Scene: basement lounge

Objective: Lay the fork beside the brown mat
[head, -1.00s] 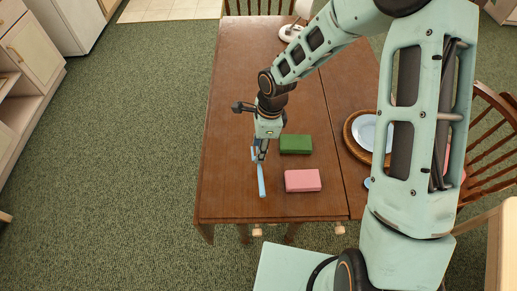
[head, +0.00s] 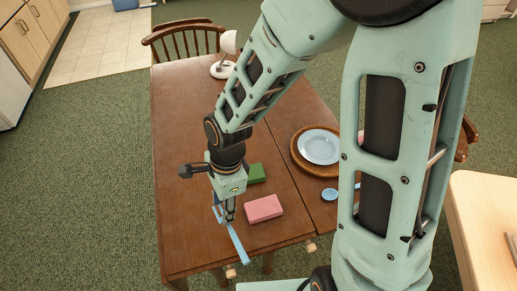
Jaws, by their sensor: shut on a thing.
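The light blue fork (head: 238,245) is held in my gripper (head: 229,218), which is shut on it over the near left part of the wooden table. One end of the fork slants down and right toward the table's front edge. How high it is above the table is hard to tell. The round brown mat (head: 296,160) lies on the table to the right, with a pale blue plate (head: 319,146) on it. My arm hides part of the table right of the mat.
A pink block (head: 263,208) lies just right of my gripper, and a green block (head: 256,173) is behind it. A small light blue round piece (head: 329,195) lies in front of the mat. A white lamp (head: 224,68) stands at the far end.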

